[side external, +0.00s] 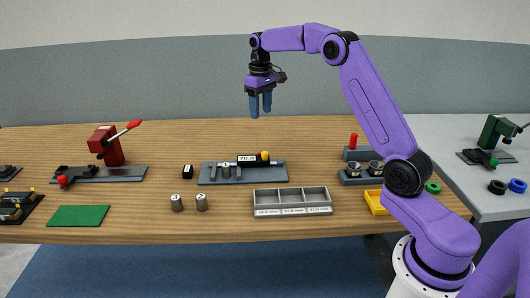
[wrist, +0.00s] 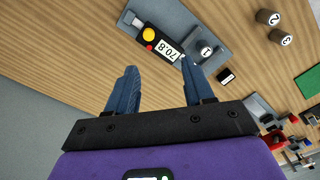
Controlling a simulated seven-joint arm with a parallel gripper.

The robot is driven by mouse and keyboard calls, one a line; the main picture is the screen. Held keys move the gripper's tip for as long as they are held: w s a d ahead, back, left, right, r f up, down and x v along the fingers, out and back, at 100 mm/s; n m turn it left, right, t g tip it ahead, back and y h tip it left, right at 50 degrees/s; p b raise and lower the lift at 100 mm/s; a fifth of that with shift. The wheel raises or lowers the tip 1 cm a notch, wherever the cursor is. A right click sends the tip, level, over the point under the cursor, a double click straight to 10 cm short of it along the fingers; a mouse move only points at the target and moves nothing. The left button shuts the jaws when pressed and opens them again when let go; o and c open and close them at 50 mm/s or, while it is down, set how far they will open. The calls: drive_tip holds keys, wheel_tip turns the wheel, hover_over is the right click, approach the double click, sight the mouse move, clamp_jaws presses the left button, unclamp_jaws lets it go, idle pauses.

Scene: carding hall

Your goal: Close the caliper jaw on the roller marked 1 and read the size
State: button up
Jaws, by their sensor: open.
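The caliper (side external: 275,175) is a grey plate on the wooden table, with a display (side external: 248,159) and a yellow knob (side external: 265,156). In the wrist view the display (wrist: 167,49) reads 70.8, and the yellow knob (wrist: 148,34) sits beside it. The roller marked 1 (wrist: 206,51) stands upright on the caliper plate; it also shows in the side view (side external: 226,171). I cannot tell whether the jaw touches it. My gripper (side external: 260,112) is open and empty, well above the caliper. In the wrist view its fingers (wrist: 160,67) point toward the display.
The rollers marked 2 (wrist: 268,17) and 3 (wrist: 280,37) stand apart on the table. A grey three-compartment tray (side external: 292,190) with size labels is at the front. A small black block (side external: 188,171) is left of the caliper. A red-handled press (side external: 107,146) stands farther left.

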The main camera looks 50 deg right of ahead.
sight(265, 152)
drive_tip(key=shift+m, duration=0.3)
drive_tip(key=d+f, duration=0.1)
drive_tip(key=f, duration=1.1)
drive_tip(key=d+f, duration=0.1)
drive_tip(key=f, duration=0.4)
drive_tip(key=shift+w+d+f, duration=0.3)
drive_tip(key=shift+f, duration=0.1)
